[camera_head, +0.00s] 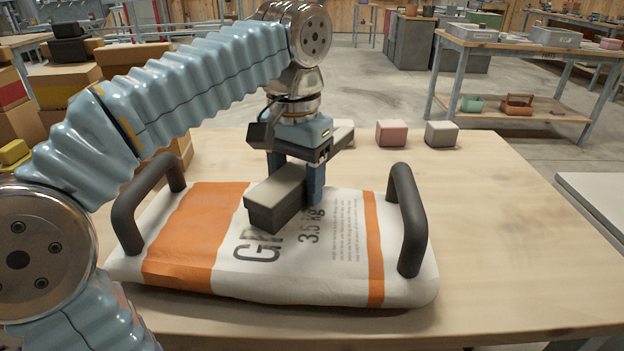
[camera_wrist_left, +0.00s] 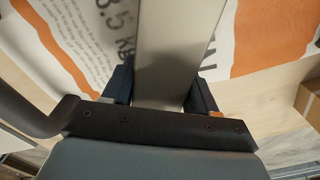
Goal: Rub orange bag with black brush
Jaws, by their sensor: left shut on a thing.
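The bag (camera_head: 210,232), white with orange bands and printed text, lies flat on the wooden table with a black handle at each end. My left gripper (camera_head: 297,188) points down over the middle of the bag and is shut on the black brush (camera_head: 274,203), a dark block with a grey top. The brush is at the bag's upper surface; whether its underside touches the bag is hard to tell. In the left wrist view the brush (camera_wrist_left: 170,60) sits between the fingers, with the bag (camera_wrist_left: 265,30) beneath. My right gripper is not in view.
The wooden table (camera_head: 500,240) is clear to the right of the bag. A pink block (camera_head: 391,133) and a grey block (camera_head: 441,133) stand at its back edge, with another pale block partly behind my gripper. Boxes are stacked at the left, and a workbench (camera_head: 520,45) stands behind.

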